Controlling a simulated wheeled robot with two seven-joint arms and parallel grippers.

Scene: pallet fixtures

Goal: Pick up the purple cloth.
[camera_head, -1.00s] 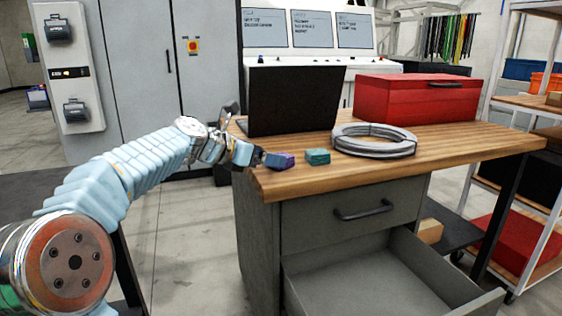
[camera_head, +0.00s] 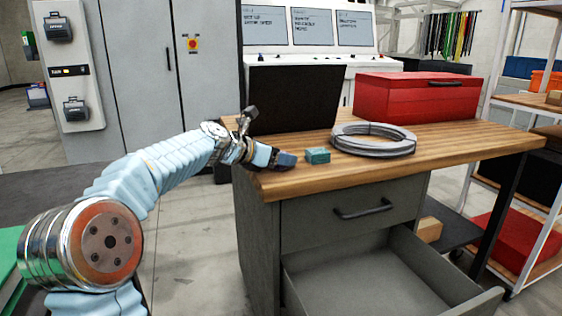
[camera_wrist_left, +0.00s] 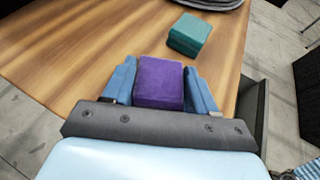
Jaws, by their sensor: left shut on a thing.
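The purple cloth (camera_wrist_left: 160,82) is a small folded block at the left front of the wooden tabletop. In the left wrist view it sits between the two blue fingers of my left gripper (camera_wrist_left: 160,88), which is shut on it. In the head view my left gripper (camera_head: 284,160) is at the table's left front corner and hides the cloth. I cannot tell whether the cloth still touches the tabletop. My right gripper is not in view.
A teal folded cloth (camera_head: 317,155) lies just right of my left gripper, also in the left wrist view (camera_wrist_left: 189,35). Behind are a grey cable coil (camera_head: 374,140), a black laptop-like panel (camera_head: 293,98) and a red toolbox (camera_head: 415,97). An open drawer (camera_head: 385,275) juts out below.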

